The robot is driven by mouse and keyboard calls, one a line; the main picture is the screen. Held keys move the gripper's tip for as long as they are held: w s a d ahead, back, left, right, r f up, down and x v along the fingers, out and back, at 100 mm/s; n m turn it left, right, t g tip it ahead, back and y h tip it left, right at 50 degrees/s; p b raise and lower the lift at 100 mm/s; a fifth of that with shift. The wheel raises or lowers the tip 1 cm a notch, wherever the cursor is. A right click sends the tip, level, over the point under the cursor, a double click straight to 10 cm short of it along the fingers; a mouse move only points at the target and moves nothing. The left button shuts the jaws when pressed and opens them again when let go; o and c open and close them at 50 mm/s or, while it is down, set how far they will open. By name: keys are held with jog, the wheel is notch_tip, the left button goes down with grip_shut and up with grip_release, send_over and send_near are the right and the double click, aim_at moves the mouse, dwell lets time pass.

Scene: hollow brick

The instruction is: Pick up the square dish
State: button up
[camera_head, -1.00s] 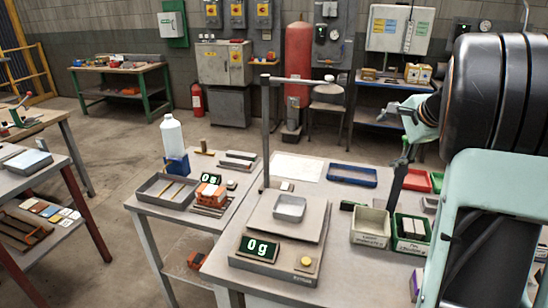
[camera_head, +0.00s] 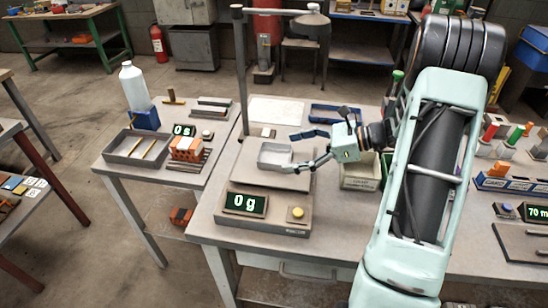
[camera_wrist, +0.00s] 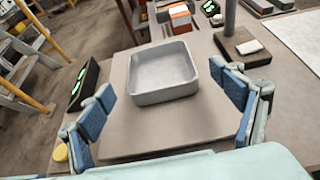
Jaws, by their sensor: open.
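The square dish (camera_head: 274,157) is a small light grey open tray with rounded corners. It sits on the flat plate of a weighing scale (camera_head: 243,180) whose display reads 0 g. My gripper (camera_head: 300,151) is open at the right side of the dish, its fingers pointing left toward it. In the wrist view the dish (camera_wrist: 162,72) is upright and empty, just ahead of and between my spread blue-padded fingers (camera_wrist: 172,100). I cannot tell whether any finger touches it.
A vertical post (camera_head: 243,75) rises behind the scale plate. A blue tray (camera_head: 334,113) and a beige bin (camera_head: 359,172) stand behind and right of the scale. On the left table are a grey tray (camera_head: 121,150), a white bottle (camera_head: 133,86) and bricks (camera_head: 187,147).

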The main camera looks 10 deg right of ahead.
aim_at(260, 155)
jog(key=x, duration=0.6)
jog(key=shift+w+a+r, duration=0.1)
jog(key=shift+w+r, duration=0.05)
jog(key=shift+r, duration=0.25)
jog(key=shift+c, duration=0.6)
jog(key=c, duration=1.2)
jog(key=shift+o, duration=0.2)
jog(key=shift+r, duration=0.1)
